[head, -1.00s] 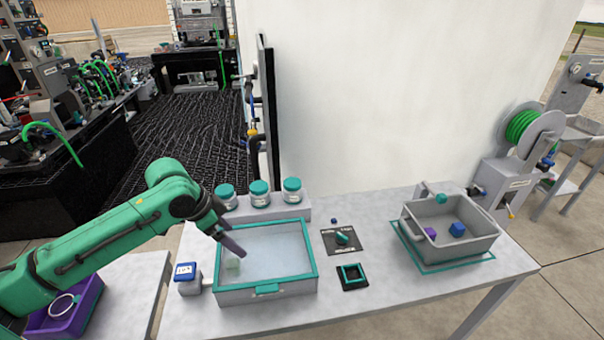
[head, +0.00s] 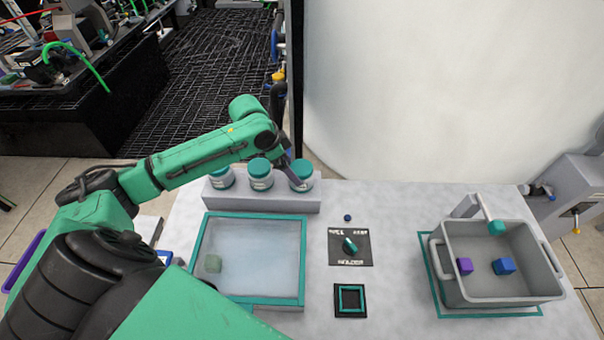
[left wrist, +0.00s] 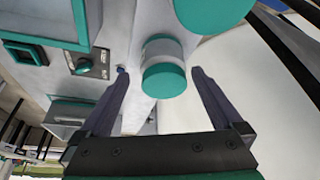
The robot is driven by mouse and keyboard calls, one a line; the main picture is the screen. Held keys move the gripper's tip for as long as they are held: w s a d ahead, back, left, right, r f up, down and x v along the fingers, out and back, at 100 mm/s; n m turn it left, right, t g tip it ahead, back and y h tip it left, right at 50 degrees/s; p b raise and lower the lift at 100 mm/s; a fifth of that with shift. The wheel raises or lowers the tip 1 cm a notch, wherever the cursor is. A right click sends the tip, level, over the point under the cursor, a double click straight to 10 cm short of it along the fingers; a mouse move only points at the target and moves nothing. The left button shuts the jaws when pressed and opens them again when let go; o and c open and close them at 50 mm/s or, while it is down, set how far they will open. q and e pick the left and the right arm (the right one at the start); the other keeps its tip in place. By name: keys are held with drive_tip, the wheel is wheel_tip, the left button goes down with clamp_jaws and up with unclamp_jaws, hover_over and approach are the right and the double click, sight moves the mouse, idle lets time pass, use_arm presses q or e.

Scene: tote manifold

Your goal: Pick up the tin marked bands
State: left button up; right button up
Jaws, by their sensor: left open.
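Three white tins with teal lids stand in a row on a grey ledge (head: 262,201) at the back of the table: a left tin (head: 222,178), a middle tin (head: 260,174) and a right tin (head: 301,177). Their labels are too small to read, so I cannot tell which is marked bands. My left gripper (head: 292,168) is at the right tin. In the left wrist view, its open fingers (left wrist: 160,72) stand on either side of a teal-lidded tin (left wrist: 163,82), with gaps showing on both sides. Part of another teal lid (left wrist: 212,10) shows at the top. My right gripper is not in view.
A dark dial plate (head: 350,256) and a small square frame (head: 350,300) lie mid-table. A grey tote (head: 500,297) with coloured blocks stands at right.

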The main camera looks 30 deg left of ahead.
sight(307, 184)
use_arm(q)
drive_tip(key=x, duration=0.2)
drive_tip(key=p+x, duration=0.1)
drive_tip(key=x, duration=0.1)
drive_tip(key=w+x, duration=0.1)
drive_tip(key=x, duration=0.2)
drive_tip(key=shift+d+r, duration=0.1)
drive_tip(key=shift+r, duration=0.05)
drive_tip(key=shift+f, duration=0.2)
drive_tip(key=shift+c, duration=0.9)
drive_tip(key=c, duration=1)
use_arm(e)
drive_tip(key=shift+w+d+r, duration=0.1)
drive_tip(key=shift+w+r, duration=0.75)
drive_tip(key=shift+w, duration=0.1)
use_arm(q)
drive_tip(key=shift+r, duration=0.1)
